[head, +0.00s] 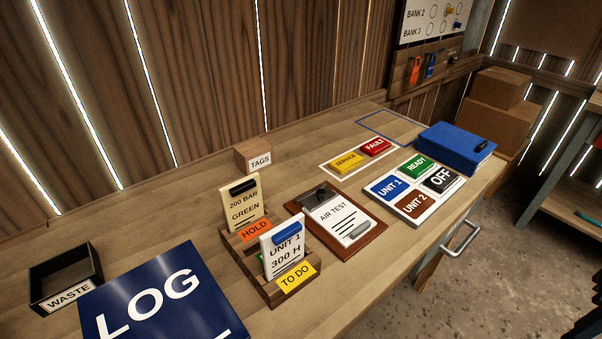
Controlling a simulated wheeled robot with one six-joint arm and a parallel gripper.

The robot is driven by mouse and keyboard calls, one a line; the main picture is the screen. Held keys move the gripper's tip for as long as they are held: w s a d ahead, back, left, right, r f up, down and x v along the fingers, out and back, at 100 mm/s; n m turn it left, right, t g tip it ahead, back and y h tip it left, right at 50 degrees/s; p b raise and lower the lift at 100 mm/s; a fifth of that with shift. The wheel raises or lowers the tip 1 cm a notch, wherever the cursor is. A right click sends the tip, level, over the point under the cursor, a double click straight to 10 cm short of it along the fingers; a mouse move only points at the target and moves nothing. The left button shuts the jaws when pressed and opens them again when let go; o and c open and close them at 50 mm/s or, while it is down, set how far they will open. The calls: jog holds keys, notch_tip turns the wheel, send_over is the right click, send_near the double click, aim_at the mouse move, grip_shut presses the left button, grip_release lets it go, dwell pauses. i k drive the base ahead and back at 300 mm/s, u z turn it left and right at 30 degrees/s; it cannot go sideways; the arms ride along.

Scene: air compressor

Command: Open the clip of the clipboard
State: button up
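The clipboard (371,235) is a brown board lying flat on the wooden workbench, near the middle of the head view. It holds a white sheet (334,212) headed "AIR TEST". A dark clip (318,194) sits at its upper left end, over the top edge of the sheet. The clip looks down on the paper, but it is too small to be sure. A grey rounded piece (358,231) lies on the lower part of the sheet. My gripper is not in view.
A wooden card rack (284,297) with upright cards stands close left of the clipboard. A sign tray (419,216) lies close right. A blue LOG book (160,300), a black waste bin (64,272), a TAGS box (252,155) and a blue binder (455,149) share the bench.

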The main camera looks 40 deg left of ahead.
aim_at(322, 196)
jog(key=u, duration=0.7)
jog(key=i, duration=0.9)
jog(key=u, duration=0.75)
